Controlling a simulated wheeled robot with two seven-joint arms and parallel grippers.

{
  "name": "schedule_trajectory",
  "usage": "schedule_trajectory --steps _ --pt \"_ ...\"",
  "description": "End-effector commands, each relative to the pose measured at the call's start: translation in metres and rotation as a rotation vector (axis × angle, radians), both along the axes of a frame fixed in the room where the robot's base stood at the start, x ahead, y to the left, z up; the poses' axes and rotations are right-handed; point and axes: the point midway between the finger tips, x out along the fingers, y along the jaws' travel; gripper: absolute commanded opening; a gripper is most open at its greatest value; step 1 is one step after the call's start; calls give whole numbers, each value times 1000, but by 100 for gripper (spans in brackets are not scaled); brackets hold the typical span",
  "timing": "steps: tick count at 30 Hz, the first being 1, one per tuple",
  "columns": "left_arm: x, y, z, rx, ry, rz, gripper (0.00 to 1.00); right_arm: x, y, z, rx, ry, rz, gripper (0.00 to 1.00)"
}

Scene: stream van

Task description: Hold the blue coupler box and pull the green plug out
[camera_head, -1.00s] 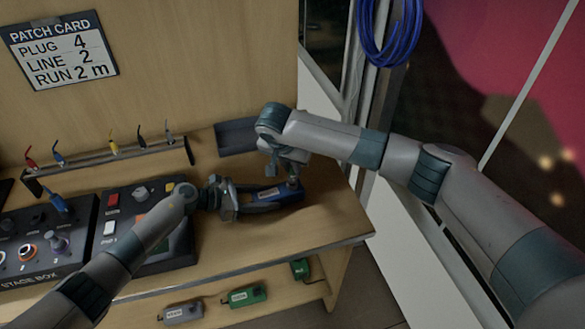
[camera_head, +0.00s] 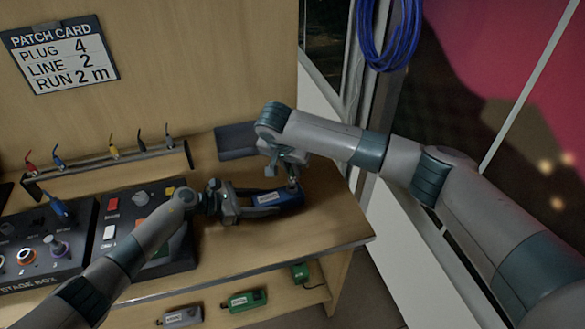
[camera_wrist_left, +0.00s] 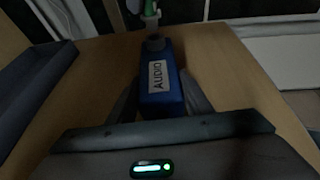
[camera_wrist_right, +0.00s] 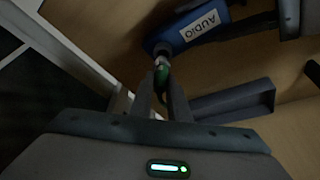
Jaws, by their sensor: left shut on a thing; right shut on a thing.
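The blue coupler box (camera_head: 280,201), labelled AUDIO, is at the right end of the wooden bench top. My left gripper (camera_head: 256,204) is shut on it, with fingers along both sides. In the left wrist view the box (camera_wrist_left: 161,85) points away, its round socket at the far end. My right gripper (camera_head: 292,181) is at that far end, shut on the green plug (camera_wrist_right: 161,76). The plug is in line with the socket, and pale metal shows between its green body and the box. I cannot tell whether the tip is still inside. The green plug also shows in the left wrist view (camera_wrist_left: 150,8).
A dark tray (camera_head: 236,141) lies behind the box. A stage box (camera_head: 40,245) and a button panel (camera_head: 150,225) stand on the left, below a rack of coloured plugs (camera_head: 112,158). Grey and green boxes (camera_head: 246,300) sit on a lower shelf. A window is at right.

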Motion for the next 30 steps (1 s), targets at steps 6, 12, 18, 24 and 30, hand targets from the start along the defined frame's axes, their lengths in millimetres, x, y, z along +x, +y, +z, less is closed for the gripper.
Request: schedule_trajectory --steps 6,12,18,24,30 --pt "-1 0 -1 1 1 -1 15 0 0 6 0 0 0 0" --pt "-1 0 -1 1 1 -1 15 0 0 15 0 0 0 0" --pt "-1 0 -1 1 1 -1 15 0 0 25 1 0 0 0" --pt "-1 0 -1 1 1 -1 15 0 0 30 0 0 0 0" --pt "-1 0 -1 1 1 -1 15 0 0 30 0 0 0 0"
